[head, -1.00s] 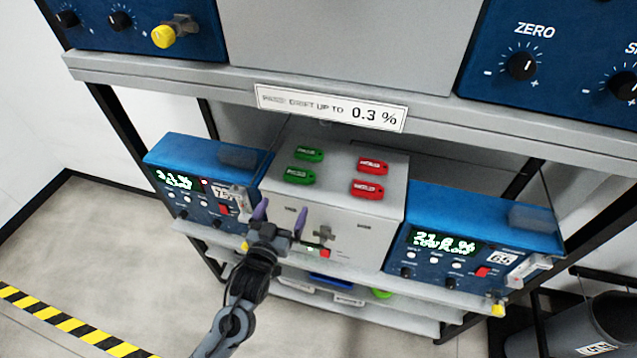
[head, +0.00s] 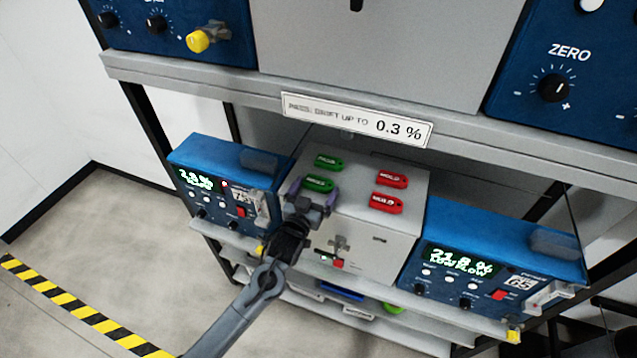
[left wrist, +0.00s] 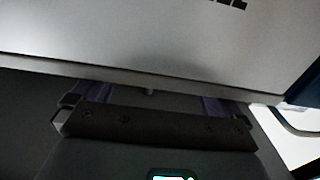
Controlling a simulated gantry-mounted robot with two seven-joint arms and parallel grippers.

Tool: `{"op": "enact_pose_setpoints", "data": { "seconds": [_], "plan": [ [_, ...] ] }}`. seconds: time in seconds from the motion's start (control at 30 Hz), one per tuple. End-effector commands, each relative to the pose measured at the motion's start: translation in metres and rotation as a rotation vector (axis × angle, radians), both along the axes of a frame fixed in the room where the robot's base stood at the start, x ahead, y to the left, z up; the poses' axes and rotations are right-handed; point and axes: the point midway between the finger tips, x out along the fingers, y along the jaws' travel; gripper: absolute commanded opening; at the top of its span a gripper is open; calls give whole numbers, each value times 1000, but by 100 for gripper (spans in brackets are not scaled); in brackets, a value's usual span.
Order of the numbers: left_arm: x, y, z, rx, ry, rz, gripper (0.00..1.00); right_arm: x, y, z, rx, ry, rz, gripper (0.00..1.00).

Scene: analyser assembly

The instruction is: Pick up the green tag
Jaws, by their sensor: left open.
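Two green tags lie on top of a light grey box (head: 355,222): a far green tag (head: 328,162) and a near green tag (head: 318,184). My left gripper (head: 313,192) is open, its purple fingers either side of the near green tag's front part. I cannot tell whether they touch it. In the left wrist view the purple fingers (left wrist: 155,98) are partly hidden behind the dark gripper body, and no tag shows. My right gripper is not in view.
Two red tags, a far one (head: 391,179) and a near one (head: 386,203), lie to the right on the same box. Blue analysers stand at left (head: 222,165) and right (head: 500,240). A grey shelf edge (head: 350,128) with a drift label runs above the box.

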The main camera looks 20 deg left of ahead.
Motion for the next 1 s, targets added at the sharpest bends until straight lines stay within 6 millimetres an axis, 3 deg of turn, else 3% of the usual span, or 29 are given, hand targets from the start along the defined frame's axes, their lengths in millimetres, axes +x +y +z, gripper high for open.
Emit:
{"op": "enact_pose_setpoints", "data": {
  "seconds": [0.37,0.63,1.0],
  "plan": [
    [10,0,0,1,0,-1,100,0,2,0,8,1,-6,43],
    [10,0,0,1,0,-1,62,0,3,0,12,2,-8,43],
    [10,0,5,0,-1,-1,62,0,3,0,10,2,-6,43]
  ]
}}
